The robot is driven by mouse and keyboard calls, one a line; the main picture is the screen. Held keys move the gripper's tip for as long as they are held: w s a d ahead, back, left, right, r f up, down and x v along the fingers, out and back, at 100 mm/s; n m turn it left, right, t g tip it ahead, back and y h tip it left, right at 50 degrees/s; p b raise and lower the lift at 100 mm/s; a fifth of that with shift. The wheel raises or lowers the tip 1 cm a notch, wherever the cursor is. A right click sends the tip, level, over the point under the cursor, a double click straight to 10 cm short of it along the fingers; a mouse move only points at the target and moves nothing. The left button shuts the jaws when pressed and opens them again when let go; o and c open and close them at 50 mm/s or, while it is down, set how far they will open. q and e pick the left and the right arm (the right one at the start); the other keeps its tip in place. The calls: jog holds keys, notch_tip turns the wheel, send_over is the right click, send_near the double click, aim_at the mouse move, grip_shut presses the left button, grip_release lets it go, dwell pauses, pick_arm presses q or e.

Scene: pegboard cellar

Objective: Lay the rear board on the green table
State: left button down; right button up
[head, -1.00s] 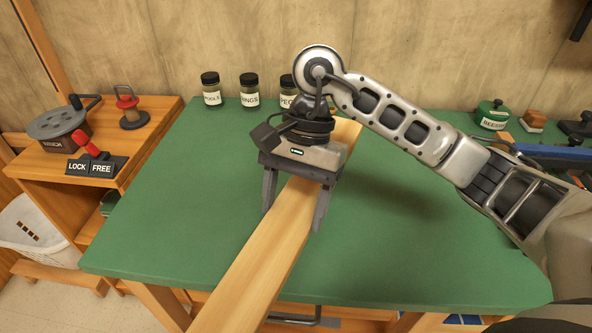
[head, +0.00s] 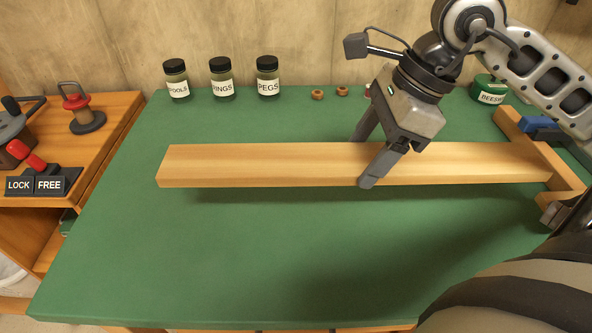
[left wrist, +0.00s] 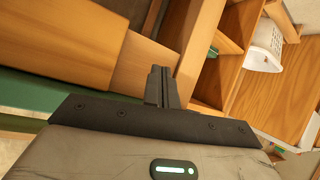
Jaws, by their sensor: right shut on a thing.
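The long pale wooden board (head: 270,165) runs left to right above the green table (head: 230,260). A shadow falls on the table just in front of it, so it seems to hang a little above the top. My right gripper (head: 365,160) is shut across the board right of its middle, fingers on both long sides. At the board's right end is a wooden crosspiece (head: 520,135); whether they are joined I cannot tell. My left gripper (left wrist: 162,85) shows in the left wrist view with its fingers together and empty, near wooden furniture.
Jars stand along the table's back edge, including the pegs jar (head: 268,77), with small wooden rings (head: 318,95) beside them. A green beeswax tin (head: 488,90) is at the back right. A side bench with a lock/free switch (head: 38,184) stands left. The front table top is clear.

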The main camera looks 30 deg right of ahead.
jog(key=w+a+f+p, duration=0.1)
jog(key=w+f, duration=0.1)
jog(key=w, duration=0.1)
jog(key=w+a+f+p, duration=0.1)
jog(key=w+f, duration=0.2)
jog(key=w+a+f+p, duration=0.1)
jog(key=w+f, duration=0.1)
jog(key=w, duration=0.2)
jog(key=shift+a+f+p, duration=0.15)
jog(key=shift+a+p, duration=0.15)
jog(key=shift+p, duration=0.05)
jog(key=shift+w+a+f, duration=0.15)
jog(key=shift+w+f, duration=0.35)
jog(key=shift+f, duration=1.8)
jog(key=shift+f, duration=0.2)
jog(key=o, duration=1.3)
jog(key=shift+r, duration=0.1)
jog(key=shift+c, duration=0.2)
